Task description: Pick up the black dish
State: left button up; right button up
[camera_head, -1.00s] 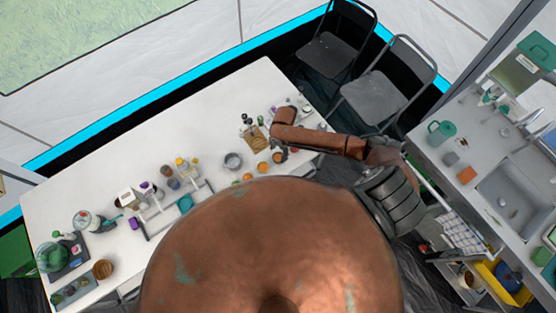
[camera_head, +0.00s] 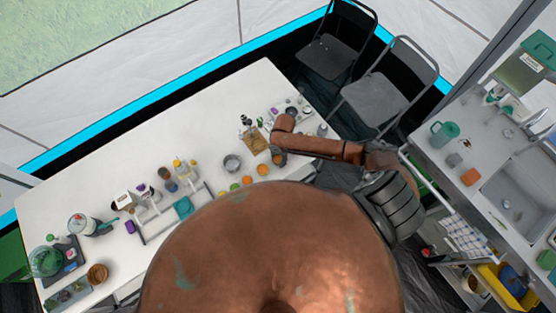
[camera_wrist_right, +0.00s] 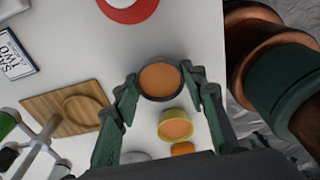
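The black dish (camera_wrist_right: 160,82) is a small round bowl with a dark rim and orange-brown contents. In the right wrist view it sits between the fingertips of my right gripper (camera_wrist_right: 160,80). The fingers stand spread on either side of it; I cannot tell whether they touch it. In the head view the dish (camera_head: 278,159) is near the table's front right edge, partly hidden by my right gripper (camera_head: 277,148). My left gripper is not in view.
The white table (camera_head: 200,125) is clear at its back. A yellow bowl (camera_wrist_right: 175,125) stands close to the dish. A wooden board (camera_wrist_right: 68,108) lies to the left. A grey pot (camera_head: 232,162) and several small items are nearby. Chairs (camera_head: 385,95) stand behind.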

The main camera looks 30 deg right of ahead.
aim_at(278, 159)
jog(key=shift+r+p, duration=4.5)
jog(key=shift+r, duration=0.1)
jog(key=shift+c, duration=0.6)
jog(key=shift+f, duration=0.1)
